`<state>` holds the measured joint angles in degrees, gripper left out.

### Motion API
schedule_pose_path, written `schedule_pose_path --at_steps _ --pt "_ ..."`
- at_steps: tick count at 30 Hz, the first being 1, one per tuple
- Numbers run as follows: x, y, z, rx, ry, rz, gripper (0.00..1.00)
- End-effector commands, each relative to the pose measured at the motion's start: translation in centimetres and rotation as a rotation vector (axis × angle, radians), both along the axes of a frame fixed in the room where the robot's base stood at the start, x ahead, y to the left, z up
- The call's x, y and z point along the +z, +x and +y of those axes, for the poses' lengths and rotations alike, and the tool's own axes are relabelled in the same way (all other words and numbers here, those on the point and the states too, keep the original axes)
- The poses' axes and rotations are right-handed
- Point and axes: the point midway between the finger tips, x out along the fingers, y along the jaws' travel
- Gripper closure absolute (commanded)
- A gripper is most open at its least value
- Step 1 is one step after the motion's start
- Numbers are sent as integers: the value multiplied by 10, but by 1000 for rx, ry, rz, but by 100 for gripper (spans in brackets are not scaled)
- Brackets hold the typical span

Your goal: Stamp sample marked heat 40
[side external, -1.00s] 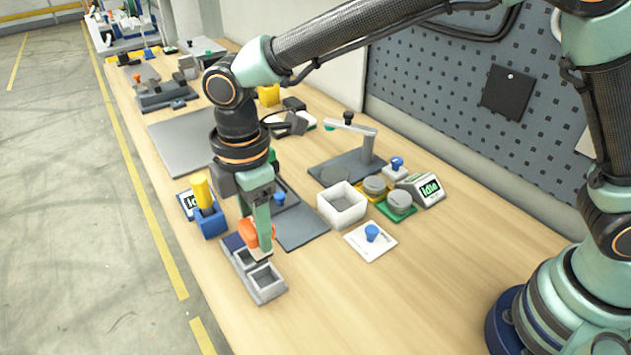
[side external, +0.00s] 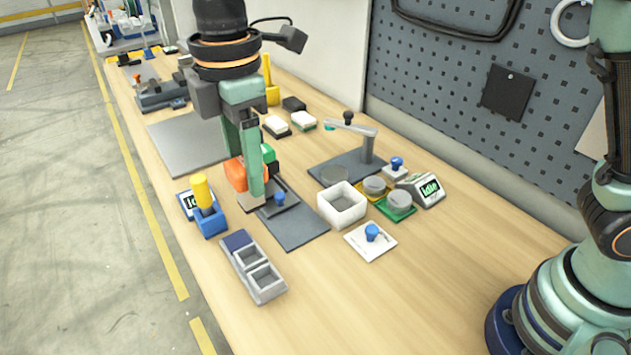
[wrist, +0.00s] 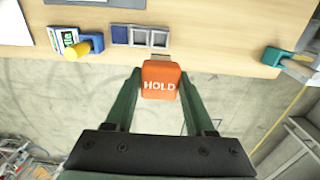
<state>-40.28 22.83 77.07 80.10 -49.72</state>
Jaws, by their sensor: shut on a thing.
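My gripper (wrist: 161,74) is shut on an orange block (wrist: 160,85) marked HOLD, its sides between the two green fingers in the wrist view. A small brownish piece shows beyond its far end. In the side view the orange block (side external: 235,174) hangs at the gripper, in front of the dark grey plate with a blue knob (side external: 280,198); whether anything touches that plate I cannot tell. Grey round pieces sit on a green base (side external: 399,202) and a yellow base (side external: 374,186). No heat 40 mark is legible.
A grey tray with two square wells (side external: 264,284) stands at the front, both wells looking empty. A blue holder with a yellow handle (side external: 208,221) stands left. A white open box (side external: 344,216) and a white card with a blue knob (side external: 370,240) stand right. The table's right front is clear.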

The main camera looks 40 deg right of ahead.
Motion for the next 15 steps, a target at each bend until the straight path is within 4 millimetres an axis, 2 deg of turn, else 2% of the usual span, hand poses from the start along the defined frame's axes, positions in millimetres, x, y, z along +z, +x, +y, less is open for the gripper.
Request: schedule_pose_path --at_steps 1,2,3,4,10,15 --pt "0 0 0 0 0 0 90" --pt "0 0 0 0 0 0 57" --pt "0 0 0 0 0 0 72" --pt "0 0 0 0 0 0 81" --pt "-5 6 1 -1 -1 1 81" --pt "-27 33 5 -3 -2 2 81"
